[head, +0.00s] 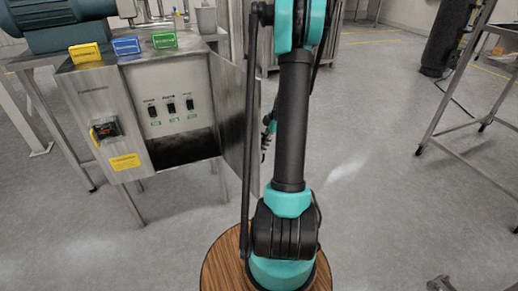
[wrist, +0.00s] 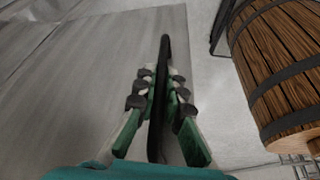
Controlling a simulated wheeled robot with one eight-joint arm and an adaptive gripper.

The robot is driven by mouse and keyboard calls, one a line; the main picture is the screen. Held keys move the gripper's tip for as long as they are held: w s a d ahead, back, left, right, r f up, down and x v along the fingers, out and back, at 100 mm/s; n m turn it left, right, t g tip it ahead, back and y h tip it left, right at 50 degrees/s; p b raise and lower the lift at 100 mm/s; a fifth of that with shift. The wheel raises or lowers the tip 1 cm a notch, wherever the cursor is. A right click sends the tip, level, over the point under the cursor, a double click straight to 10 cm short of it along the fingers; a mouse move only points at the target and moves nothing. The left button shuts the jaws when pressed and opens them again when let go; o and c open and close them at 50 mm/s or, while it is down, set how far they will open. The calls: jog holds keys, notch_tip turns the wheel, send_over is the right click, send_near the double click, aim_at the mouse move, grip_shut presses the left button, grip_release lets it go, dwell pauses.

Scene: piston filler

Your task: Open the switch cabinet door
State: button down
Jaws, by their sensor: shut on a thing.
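The steel switch cabinet (head: 100,110) stands at the left in the head view. Its door (head: 234,125) is hinged on the right side and stands swung wide open, so the panel of switches (head: 170,108) inside shows. My gripper (head: 267,138) is at the outer side of the door, partly hidden behind my arm. In the wrist view my gripper (wrist: 158,95) is shut on a long dark door handle (wrist: 163,60), with fingers on both sides of it. The grey door face (wrist: 80,80) fills the left of that view.
Yellow, blue and green tags (head: 126,46) stand on top of the cabinet. A metal table frame (head: 470,110) is at the right, and a dark cylinder (head: 447,38) stands behind it. Grey floor (head: 380,180) between is clear. My own wooden base shows below my arm.

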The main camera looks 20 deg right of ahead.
jog(key=shift+s+d, duration=0.1)
jog(key=shift+s, duration=0.05)
jog(key=c, duration=1.6)
grip_release()
jog(key=shift+r, duration=0.1)
jog(key=v, duration=1.1)
jog(key=shift+r, duration=0.4)
jog(key=shift+d, duration=0.1)
